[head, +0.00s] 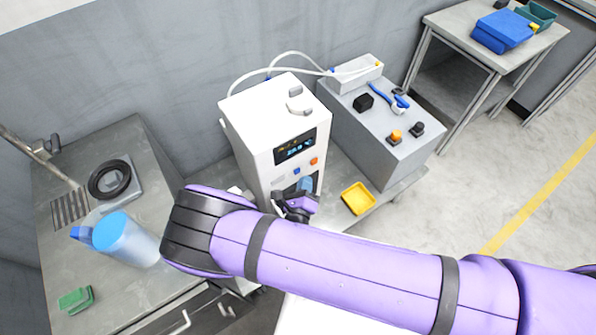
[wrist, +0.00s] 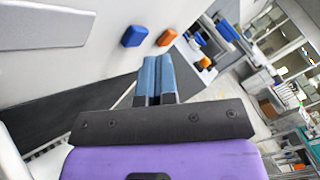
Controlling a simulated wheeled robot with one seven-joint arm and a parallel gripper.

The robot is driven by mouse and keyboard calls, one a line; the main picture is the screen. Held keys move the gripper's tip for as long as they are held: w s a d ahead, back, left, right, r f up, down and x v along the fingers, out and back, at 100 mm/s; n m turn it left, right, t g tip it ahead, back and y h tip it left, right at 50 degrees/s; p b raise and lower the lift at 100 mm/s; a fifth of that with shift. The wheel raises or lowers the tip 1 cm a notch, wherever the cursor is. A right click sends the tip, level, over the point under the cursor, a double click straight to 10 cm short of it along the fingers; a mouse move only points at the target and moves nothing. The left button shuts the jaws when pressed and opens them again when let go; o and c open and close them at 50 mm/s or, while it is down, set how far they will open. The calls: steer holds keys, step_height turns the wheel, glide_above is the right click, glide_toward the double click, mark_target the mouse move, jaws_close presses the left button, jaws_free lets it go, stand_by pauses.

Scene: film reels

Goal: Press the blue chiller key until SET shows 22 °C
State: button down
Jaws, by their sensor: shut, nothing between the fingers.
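The chiller (head: 258,130) is a tall white box against the wall. Its dark display (head: 295,147) shows small cyan characters, too small to read surely. Below it are a blue key (head: 297,171) and, to its right, an orange key (head: 313,161). In the wrist view the blue key (wrist: 133,36) and orange key (wrist: 166,37) sit side by side on the white front. My gripper (head: 305,185) is shut and empty, just below the keys. In the wrist view its blue fingertips (wrist: 155,60) point towards the panel, apart from both keys.
A yellow tray (head: 358,198) lies right of the chiller. A grey box (head: 385,130) with tools stands beyond it, and white hoses (head: 285,58) run between. A blue-capped jug (head: 120,238) and a black ring (head: 110,180) are on the left counter.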

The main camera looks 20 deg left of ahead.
stand_by(0.7)
steer(key=shift+w+a, duration=0.25)
steer(key=shift+a, duration=0.05)
steer(key=shift+w+a, duration=0.3)
steer(key=shift+a, duration=0.05)
stand_by(0.9)
steer(key=shift+s+d, duration=0.6)
steer(key=shift+d, duration=0.05)
steer(key=shift+d, duration=0.15)
